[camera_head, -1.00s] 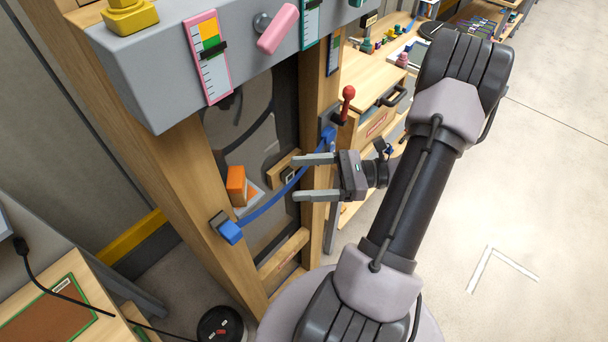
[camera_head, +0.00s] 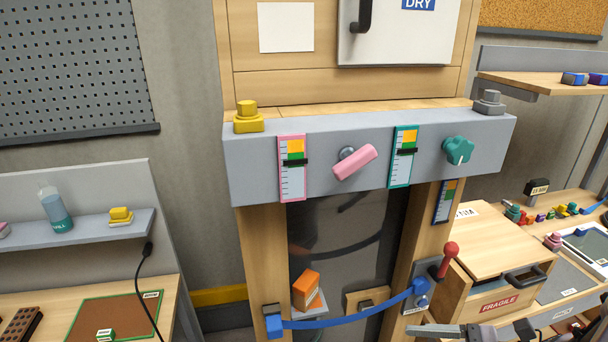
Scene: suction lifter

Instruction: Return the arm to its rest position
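My gripper (camera_head: 445,331) shows only in part at the bottom right edge of the head view. One grey finger points left there, below the red-knobbed lever (camera_head: 447,258); the rest of the gripper and nearly all of my arm are outside the picture. I cannot make out both fingers clearly, and nothing is seen held. The finger appears apart from the blue strap (camera_head: 350,321) that hangs across the wooden frame. An orange block (camera_head: 306,287) sits on a light plate behind the strap.
A grey panel (camera_head: 370,181) bears a pink handle (camera_head: 354,162), a teal knob (camera_head: 458,150), two gauges and a yellow button (camera_head: 248,117). A drawer cabinet marked FRAGILE (camera_head: 499,302) stands right. A workbench with a green-edged mat (camera_head: 118,318) is at left.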

